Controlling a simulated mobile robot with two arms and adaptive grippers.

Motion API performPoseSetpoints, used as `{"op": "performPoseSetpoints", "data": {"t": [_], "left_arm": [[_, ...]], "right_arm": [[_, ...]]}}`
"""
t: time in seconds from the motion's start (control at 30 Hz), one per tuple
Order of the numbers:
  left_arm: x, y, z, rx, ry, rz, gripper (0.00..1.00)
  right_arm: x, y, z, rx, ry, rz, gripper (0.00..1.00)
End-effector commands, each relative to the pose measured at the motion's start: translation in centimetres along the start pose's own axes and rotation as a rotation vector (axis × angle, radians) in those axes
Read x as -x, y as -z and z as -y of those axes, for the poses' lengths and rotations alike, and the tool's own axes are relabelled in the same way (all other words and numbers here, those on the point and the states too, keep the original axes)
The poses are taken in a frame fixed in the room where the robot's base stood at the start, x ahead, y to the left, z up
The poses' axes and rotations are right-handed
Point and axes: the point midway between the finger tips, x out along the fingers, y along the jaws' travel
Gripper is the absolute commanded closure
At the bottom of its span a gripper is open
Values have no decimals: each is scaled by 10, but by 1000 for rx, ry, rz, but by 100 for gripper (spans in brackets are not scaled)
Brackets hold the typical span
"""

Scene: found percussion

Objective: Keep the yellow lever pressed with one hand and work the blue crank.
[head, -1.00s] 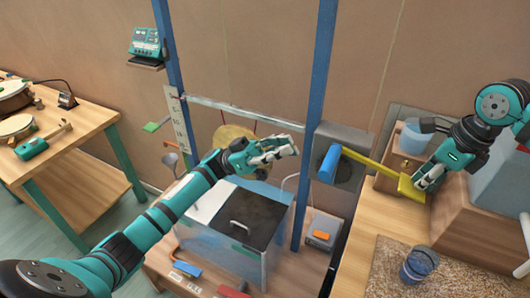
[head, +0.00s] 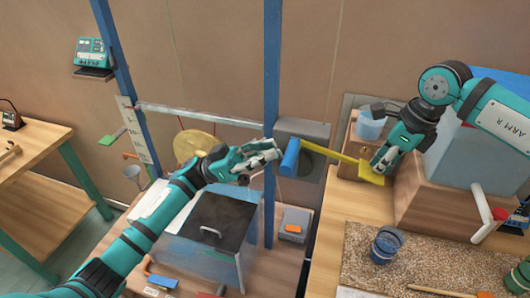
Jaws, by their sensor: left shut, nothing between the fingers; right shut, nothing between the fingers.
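The yellow lever (head: 339,155) runs from the grey box to a flat yellow end pad (head: 370,173). My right gripper (head: 381,166) is shut and empty, its fingertips at the pad; I cannot tell how hard it presses. The blue crank (head: 290,158) shows as a blue cylindrical handle in front of a dark disc on the grey box (head: 305,130), at the lever's left end. My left gripper (head: 275,150) is shut and empty, its fingertips just left of the blue handle. I cannot tell whether they touch it. The crank's arm is hidden.
A blue post (head: 271,75) stands behind my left gripper. A clear box with a dark lid (head: 222,222) and a gold gong (head: 193,143) lie below and left. A wooden block (head: 430,195), a blue cup (head: 387,243) and a gravel bed (head: 420,275) are at right.

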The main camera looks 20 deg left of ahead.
Motion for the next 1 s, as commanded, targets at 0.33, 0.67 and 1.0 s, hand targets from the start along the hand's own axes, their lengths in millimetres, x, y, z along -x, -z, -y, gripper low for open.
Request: {"op": "performPoseSetpoints", "data": {"t": [0.33,0.67,1.0], "left_arm": [[-6,-2,0,0,-1,61,100],[-21,-6,-1,-2,-4,205,100],[-51,-21,-1,-6,-5,517,100]], "right_arm": [[-1,0,0,0,-1,0,100],[-1,0,0,0,-1,-1,100],[-1,0,0,0,-1,-1,100]]}}
